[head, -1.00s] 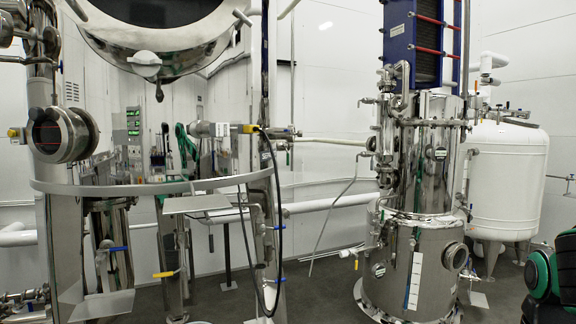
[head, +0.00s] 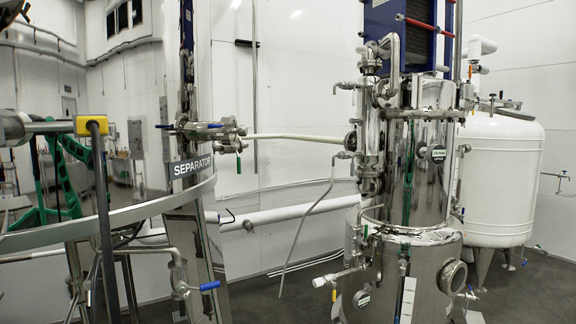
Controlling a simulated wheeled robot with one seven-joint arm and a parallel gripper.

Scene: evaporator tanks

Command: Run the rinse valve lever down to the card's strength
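Several small valve levers show, and I cannot tell which is the rinse valve. A blue lever (head: 210,286) sits on the piping below the separator's curved rim. A yellow lever (head: 333,291) is on the lower left of the steel tank (head: 418,175). A small green lever (head: 238,165) hangs from the pipe fitting beside the separator leg. A white upright strip (head: 407,300) is on the lower tank; its marks are too small to read, and I cannot tell if it is the card. My gripper is not in view.
The separator (head: 160,205) and its leg fill the left side. A yellow-topped fitting with a dark hose (head: 100,190) is close at the left. A white tank (head: 507,180) stands at the right. Grey floor (head: 535,290) is clear at the lower right.

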